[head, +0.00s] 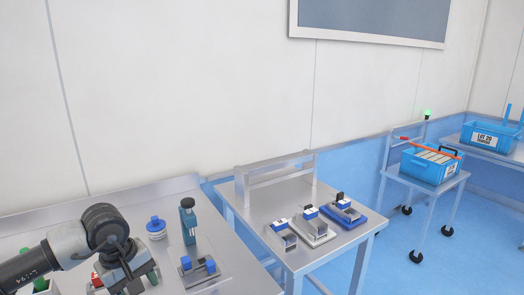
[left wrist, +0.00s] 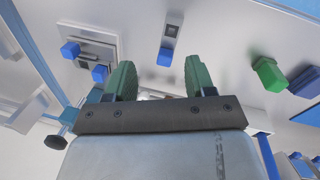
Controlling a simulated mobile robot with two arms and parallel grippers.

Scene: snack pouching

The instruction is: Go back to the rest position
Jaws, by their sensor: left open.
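My left gripper (head: 128,277) is at the lower left of the head view, over the near metal table (head: 235,280). In the left wrist view its two green-padded fingers (left wrist: 158,82) stand apart, with nothing seen held between them. A metal fixture with blue blocks (head: 198,268) lies on the table to the right of the gripper. It seems to show in the left wrist view too, at upper left (left wrist: 88,52). My right gripper is in neither view.
A teal bottle-like object (head: 189,225) and a blue-and-white round piece (head: 156,229) stand behind the gripper. A second table (head: 254,208) holds three fixtures (head: 313,226). Farther right, a cart carries a blue crate (head: 427,170); another blue crate (head: 485,140) stands beyond.

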